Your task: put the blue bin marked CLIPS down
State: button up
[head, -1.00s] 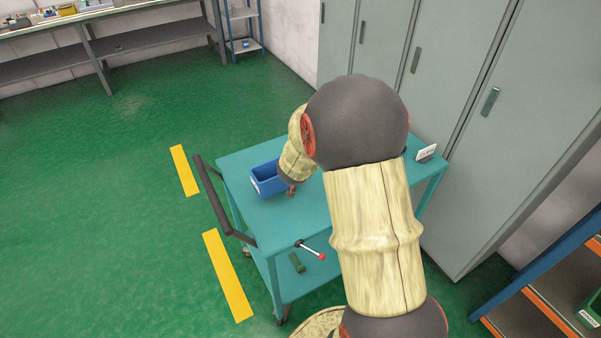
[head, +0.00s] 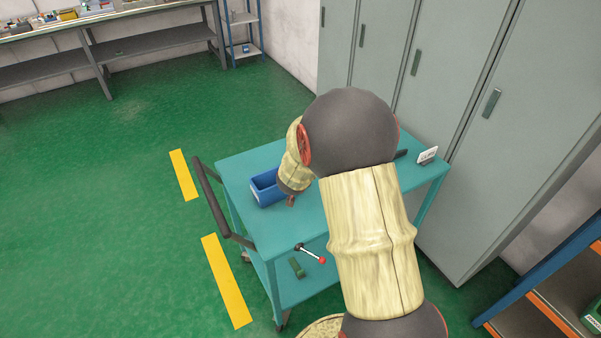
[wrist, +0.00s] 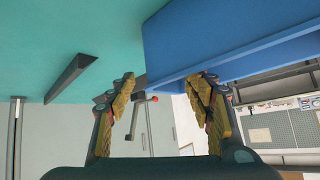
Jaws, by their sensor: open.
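The blue bin (head: 268,188) is on the teal top of a cart (head: 240,163), towards its left end by the handle. No marking on it is readable. In the wrist view the bin (wrist: 215,35) fills the upper right, close to the fingers. In the head view my gripper (head: 291,201) is mostly hidden behind my arm, at the bin's right side. Whether a finger still touches the bin I cannot tell.
A small white card (head: 428,155) stands at the cart's right end, with a dark bar (head: 401,154) near it. Grey lockers (head: 440,90) stand behind. Floor is clear on the left.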

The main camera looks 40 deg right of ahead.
jog(key=p+v, duration=0.5)
jog(key=v, duration=0.7)
jog(key=w+a+r+n+t+y, duration=0.1)
jog(key=a+r+n+y, duration=0.2)
jog(key=a+r, duration=0.55)
jog(key=w+a+r+n+t+y, duration=0.1)
jog(key=a+r+n+t+y, duration=0.3)
jog(key=a, duration=0.8)
jog(key=s+a+r+n+g+y, duration=0.1)
jog(key=s+a+r+n+g, duration=0.1)
jog(key=s+a+r+g, duration=0.45)
jog(key=s+n, duration=0.2)
jog(key=s, duration=1.2)
jog(key=shift+a+r+h, duration=0.15)
jog(key=shift+h, duration=0.25)
jog(key=shift+s+t, duration=0.1)
jog(key=shift+t, duration=0.15)
jog(key=shift+c, duration=0.7)
